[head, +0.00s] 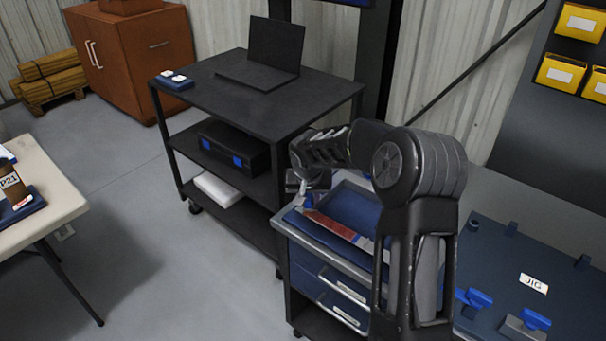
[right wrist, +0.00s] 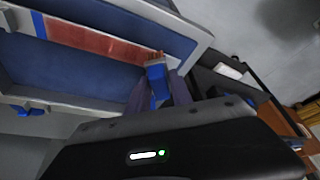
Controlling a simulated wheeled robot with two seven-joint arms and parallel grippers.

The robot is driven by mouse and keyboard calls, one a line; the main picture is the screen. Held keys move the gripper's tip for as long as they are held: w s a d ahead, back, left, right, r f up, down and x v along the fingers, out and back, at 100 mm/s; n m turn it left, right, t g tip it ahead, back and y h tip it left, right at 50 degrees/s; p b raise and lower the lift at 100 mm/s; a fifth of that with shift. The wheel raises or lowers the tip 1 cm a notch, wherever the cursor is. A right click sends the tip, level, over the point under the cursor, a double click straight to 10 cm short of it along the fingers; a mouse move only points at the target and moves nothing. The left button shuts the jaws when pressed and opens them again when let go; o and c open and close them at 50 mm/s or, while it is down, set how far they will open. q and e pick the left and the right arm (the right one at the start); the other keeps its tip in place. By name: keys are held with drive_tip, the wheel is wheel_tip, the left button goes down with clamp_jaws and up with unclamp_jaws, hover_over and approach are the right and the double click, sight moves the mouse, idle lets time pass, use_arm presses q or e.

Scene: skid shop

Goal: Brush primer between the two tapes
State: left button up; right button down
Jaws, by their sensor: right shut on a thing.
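A long metal strip with a red coated stretch (head: 335,225) lies across the blue-lined top tray of the drawer cart. In the right wrist view the red stretch (right wrist: 95,40) runs from a blue band, which looks like one tape (right wrist: 38,24), to near the brush; the other tape I cannot make out clearly there. My right gripper (head: 310,188) is over the left end of the strip. It is shut on a brush with a blue body (right wrist: 156,82) and reddish bristles. The bristle tips are at the red stretch's end; touching or just above, I cannot tell. My left gripper is out of view.
The tray (head: 345,262) has raised rims around the strip. A black cart (head: 215,92) with a laptop stands behind left. A blue jig board (head: 565,305) with clamps lies at right. A pale table (head: 50,185) is at left. Floor between is clear.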

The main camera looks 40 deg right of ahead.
drive_tip(key=r, duration=0.3)
drive_tip(key=shift+s+d+r+p, duration=0.1)
drive_tip(key=shift+s+p, duration=0.2)
drive_tip(key=shift+p, duration=0.05)
wheel_tip(320, 180, up, 2)
drive_tip(key=shift+w+r+p, duration=0.1)
drive_tip(key=shift+w+p, duration=0.05)
drive_tip(key=shift+p, duration=0.45)
drive_tip(key=shift+r+p, duration=0.65)
drive_tip(key=shift+r, duration=0.55)
